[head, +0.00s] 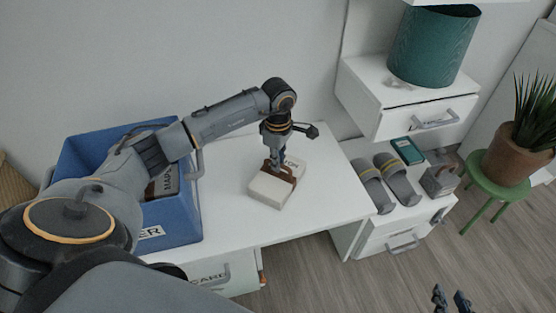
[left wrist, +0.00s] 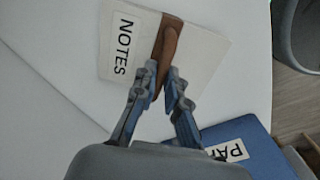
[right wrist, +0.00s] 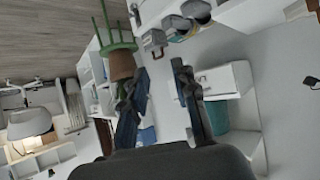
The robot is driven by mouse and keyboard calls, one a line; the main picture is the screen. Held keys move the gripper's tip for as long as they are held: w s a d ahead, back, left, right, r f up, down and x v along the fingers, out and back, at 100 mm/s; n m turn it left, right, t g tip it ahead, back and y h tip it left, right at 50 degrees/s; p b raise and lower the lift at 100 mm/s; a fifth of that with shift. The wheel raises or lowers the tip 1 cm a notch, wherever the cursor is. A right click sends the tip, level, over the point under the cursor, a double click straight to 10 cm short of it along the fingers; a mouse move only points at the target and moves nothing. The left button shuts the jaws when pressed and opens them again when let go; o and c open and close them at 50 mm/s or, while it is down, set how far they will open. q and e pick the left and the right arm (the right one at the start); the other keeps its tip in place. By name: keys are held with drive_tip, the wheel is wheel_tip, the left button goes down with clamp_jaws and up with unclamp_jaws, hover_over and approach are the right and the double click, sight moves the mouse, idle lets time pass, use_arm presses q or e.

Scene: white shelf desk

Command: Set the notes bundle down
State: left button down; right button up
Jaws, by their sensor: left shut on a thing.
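The notes bundle (head: 268,190) is a cream-white block with a brown strap and a label, at the middle of the white desk top. In the left wrist view the bundle (left wrist: 205,58) shows its "NOTES" label and brown strap. My left gripper (head: 276,166) points down from above and is shut on the strap; its fingertips (left wrist: 164,88) pinch the strap in the left wrist view. Whether the bundle touches the desk is hard to tell. My right gripper (head: 452,299) is at the lower right, with its fingers (right wrist: 159,75) apart and empty.
A blue bin (head: 180,215) stands left of the bundle, with a labelled dark item (head: 163,184) inside. Right of the desk (head: 335,185), a lower drawer unit carries grey slippers (head: 385,180), a teal box (head: 408,150) and a grey case (head: 440,180). The desk around the bundle is clear.

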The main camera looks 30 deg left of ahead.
use_arm(q)
drive_tip(key=c, duration=1.4)
unclamp_jaws()
drive_tip(key=shift+r, duration=0.1)
